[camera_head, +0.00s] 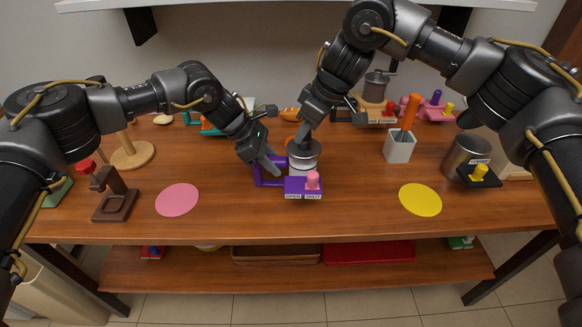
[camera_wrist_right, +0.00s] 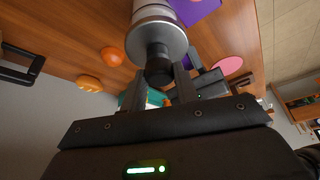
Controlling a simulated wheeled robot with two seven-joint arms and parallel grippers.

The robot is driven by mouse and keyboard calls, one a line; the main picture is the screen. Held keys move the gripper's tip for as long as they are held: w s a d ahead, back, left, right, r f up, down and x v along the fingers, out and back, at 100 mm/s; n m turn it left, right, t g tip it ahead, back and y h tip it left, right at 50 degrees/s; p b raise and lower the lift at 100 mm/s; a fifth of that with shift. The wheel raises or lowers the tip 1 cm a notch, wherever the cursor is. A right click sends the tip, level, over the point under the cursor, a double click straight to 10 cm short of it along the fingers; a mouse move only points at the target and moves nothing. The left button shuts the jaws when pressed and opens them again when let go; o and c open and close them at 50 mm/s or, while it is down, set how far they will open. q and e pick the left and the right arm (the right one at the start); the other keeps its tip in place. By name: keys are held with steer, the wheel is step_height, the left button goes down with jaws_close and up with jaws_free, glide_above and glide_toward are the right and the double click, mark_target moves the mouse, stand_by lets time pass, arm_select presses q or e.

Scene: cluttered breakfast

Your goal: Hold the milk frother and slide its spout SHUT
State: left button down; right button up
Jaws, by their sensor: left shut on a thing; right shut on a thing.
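The milk frother (camera_head: 304,160) stands on the table's middle, a pale cylinder with a steel top, a purple side handle (camera_head: 257,172) and a purple front plate (camera_head: 295,185). A pink slider knob (camera_head: 312,180) sits at the plate's right end, above the SHUT label; the OPEN label is at its left. My left gripper (camera_head: 270,165) is shut on the purple handle. My right gripper (camera_head: 301,138) is above the frother, shut on its dark top knob (camera_wrist_right: 158,70), seen in the right wrist view. The fingertips on the handle are partly hidden.
A pink disc (camera_head: 177,199) lies left and a yellow disc (camera_head: 420,198) right. A white utensil holder (camera_head: 400,146) and a steel canister (camera_head: 465,156) stand right. A brown stand (camera_head: 115,198) is at left. The table front beside the frother is clear.

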steer(key=o, duration=1.1)
steer(key=shift+c, duration=0.2)
steer(key=shift+r, duration=0.1)
steer(key=shift+r, duration=3.7)
